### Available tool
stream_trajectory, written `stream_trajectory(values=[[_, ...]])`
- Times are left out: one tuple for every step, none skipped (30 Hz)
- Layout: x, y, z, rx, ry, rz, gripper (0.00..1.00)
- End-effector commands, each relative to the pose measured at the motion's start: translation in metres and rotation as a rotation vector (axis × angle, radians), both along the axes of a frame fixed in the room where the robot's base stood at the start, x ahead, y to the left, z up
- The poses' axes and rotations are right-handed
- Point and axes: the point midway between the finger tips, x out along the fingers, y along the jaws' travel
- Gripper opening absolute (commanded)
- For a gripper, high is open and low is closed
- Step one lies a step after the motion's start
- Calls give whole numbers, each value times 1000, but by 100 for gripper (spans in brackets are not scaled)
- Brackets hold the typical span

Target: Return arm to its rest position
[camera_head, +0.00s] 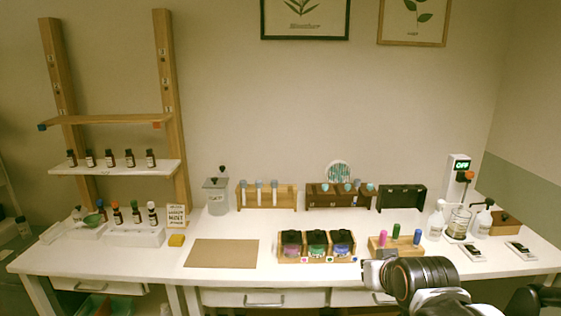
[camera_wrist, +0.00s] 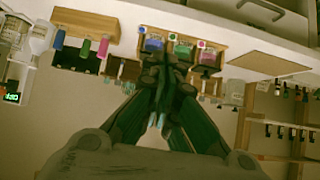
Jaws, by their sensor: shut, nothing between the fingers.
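My arm (camera_head: 425,275) reaches in at the lower right of the head view, in front of the table's front edge. My gripper (camera_head: 372,272) is at its left end, small and partly hidden there. In the wrist view, which is upside down, the dark fingers of my gripper (camera_wrist: 167,68) come together and hold nothing. A wooden rack with three coloured jars (camera_head: 317,259) stands just left of and behind my gripper in the head view. It also shows beyond the fingertips in the wrist view (camera_wrist: 182,37).
A wooden block with pink, green and blue pegs (camera_head: 396,243) stands just behind my arm. A brown mat (camera_head: 222,253) lies left of the jar rack. Glass vessels, bottles and flat devices fill the table's right end. A shelf (camera_head: 115,167) holds several small bottles.

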Motion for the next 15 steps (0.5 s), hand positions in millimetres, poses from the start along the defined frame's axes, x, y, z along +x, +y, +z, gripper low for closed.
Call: stream_trajectory(values=[[-15,0,3,0,21,0,0],[-23,0,5,-1,35,1,0],[-34,1,6,-1,54,1,0],[-43,1,7,-1,67,1,0],[-51,1,8,-1,81,1,0],[-62,1,9,-1,99,0,0],[-71,1,10,-1,113,0,0],[-80,1,10,-2,127,1,0],[-91,1,10,-2,145,1,0],[-100,1,10,-2,159,1,0],[-108,1,10,-3,172,0,0],[-119,1,10,-3,189,0,0],[-126,1,9,-3,200,0,0],[-133,1,9,-3,211,1,0],[-141,1,8,-4,224,0,0]])
